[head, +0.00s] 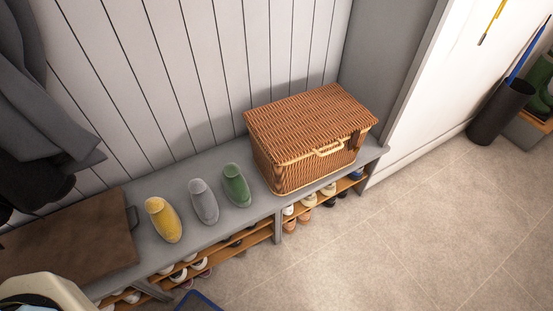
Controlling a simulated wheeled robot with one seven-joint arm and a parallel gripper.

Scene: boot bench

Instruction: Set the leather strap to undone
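A closed wicker basket (290,165) with a lid (305,112) stands at the right end of the grey bench. A pale handle (326,150) is on its front. A dark brown leather strap (353,142) hangs over the front edge of the lid, right of the handle. It is small in the head view, and I cannot tell whether it is fastened. Any second strap is not clearly visible.
On the bench (188,240), yellow (163,220), grey (203,202) and green (236,186) rounded objects stand left of the basket. A brown flat case (70,240) lies further left. Shoes fill the racks below. The tiled floor (420,220) in front is mostly clear.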

